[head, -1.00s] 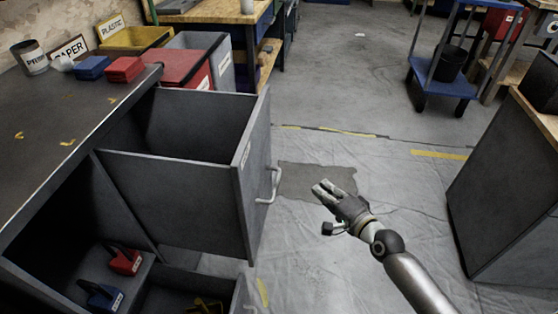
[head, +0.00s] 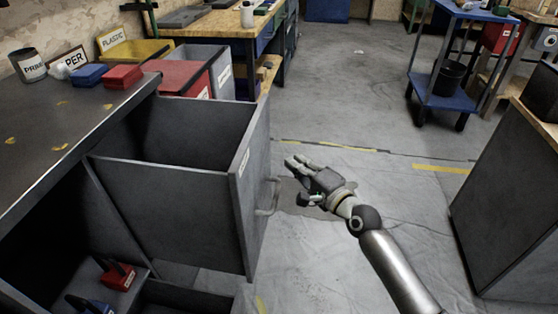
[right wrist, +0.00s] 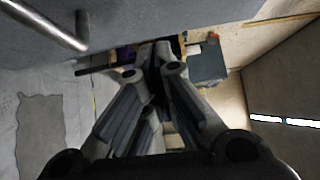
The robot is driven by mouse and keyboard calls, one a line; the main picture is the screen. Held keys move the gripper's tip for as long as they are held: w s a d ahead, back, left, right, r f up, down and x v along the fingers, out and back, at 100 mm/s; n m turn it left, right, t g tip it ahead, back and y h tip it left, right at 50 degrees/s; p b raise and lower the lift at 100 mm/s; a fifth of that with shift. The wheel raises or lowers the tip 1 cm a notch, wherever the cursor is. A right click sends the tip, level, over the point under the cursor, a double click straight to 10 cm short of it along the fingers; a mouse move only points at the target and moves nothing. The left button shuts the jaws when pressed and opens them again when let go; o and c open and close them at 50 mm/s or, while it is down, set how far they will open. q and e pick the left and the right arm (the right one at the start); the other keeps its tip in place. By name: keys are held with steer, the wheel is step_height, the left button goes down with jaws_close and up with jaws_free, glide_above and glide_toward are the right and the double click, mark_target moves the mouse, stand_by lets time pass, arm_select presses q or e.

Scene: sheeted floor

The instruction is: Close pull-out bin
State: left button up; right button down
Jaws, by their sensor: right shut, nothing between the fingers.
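The grey pull-out bin (head: 165,200) stands open, drawn out from the dark workbench on the left. Its front panel (head: 252,185) carries a metal bar handle (head: 269,198), which also shows at the top left of the right wrist view (right wrist: 50,25). My right gripper (head: 293,163) is shut and empty, just to the right of the front panel near the handle. In the head view its fingers lie close to the handle's upper end; whether they touch is unclear. The right wrist view shows the fingers (right wrist: 150,85) apart from the bar. My left gripper is not in view.
A lower open compartment (head: 185,298) holds a red item (head: 117,275) and a blue one. The bench top bears a red block (head: 122,80) and a blue block (head: 89,75). A grey cabinet (head: 510,190) stands at right. The floor between is clear.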

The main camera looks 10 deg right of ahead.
steer(key=shift+w+a, duration=0.75)
steer(key=shift+a, duration=0.35)
steer(key=shift+w+a, duration=0.75)
steer(key=shift+a, duration=0.3)
